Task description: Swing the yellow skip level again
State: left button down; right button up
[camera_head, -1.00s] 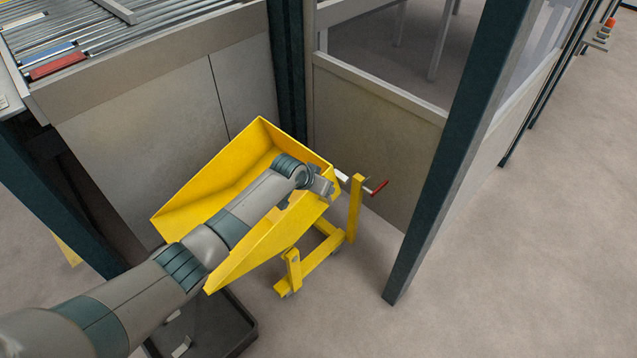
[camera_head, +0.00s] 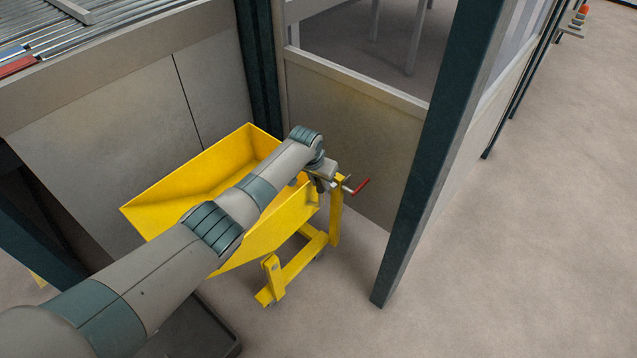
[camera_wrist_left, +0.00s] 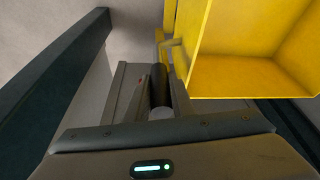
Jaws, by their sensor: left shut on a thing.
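The yellow skip (camera_head: 195,180) sits on a yellow wheeled frame (camera_head: 300,268), its open mouth facing up and its wide lip towards the left. My left arm reaches across the skip. My left gripper (camera_head: 325,180) is at the skip's right end, near the frame's upright post (camera_head: 336,215). In the left wrist view its fingers are shut on a dark round handle (camera_wrist_left: 160,85). My right gripper is not in view.
A red-handled lever (camera_head: 361,186) sticks out right of the upright post. Grey panels (camera_head: 110,150) stand behind the skip, and a dark green post (camera_head: 425,160) stands to its right. A dark tray (camera_head: 195,335) lies below my arm.

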pick_arm(q)
jog(key=shift+w+d, duration=0.1)
jog(key=c, duration=1.5)
grip_release()
jog(key=shift+d+f, duration=0.1)
jog(key=shift+c, duration=0.2)
jog(key=shift+w+f, duration=0.15)
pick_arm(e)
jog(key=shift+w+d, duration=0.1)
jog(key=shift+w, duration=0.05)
pick_arm(q)
jog(key=shift+r, duration=0.2)
jog(key=shift+p+v, duration=0.3)
jog(key=shift+v, duration=0.5)
jog(key=v, duration=1.5)
jog(key=shift+r+p, duration=0.25)
jog(key=shift+p, duration=0.05)
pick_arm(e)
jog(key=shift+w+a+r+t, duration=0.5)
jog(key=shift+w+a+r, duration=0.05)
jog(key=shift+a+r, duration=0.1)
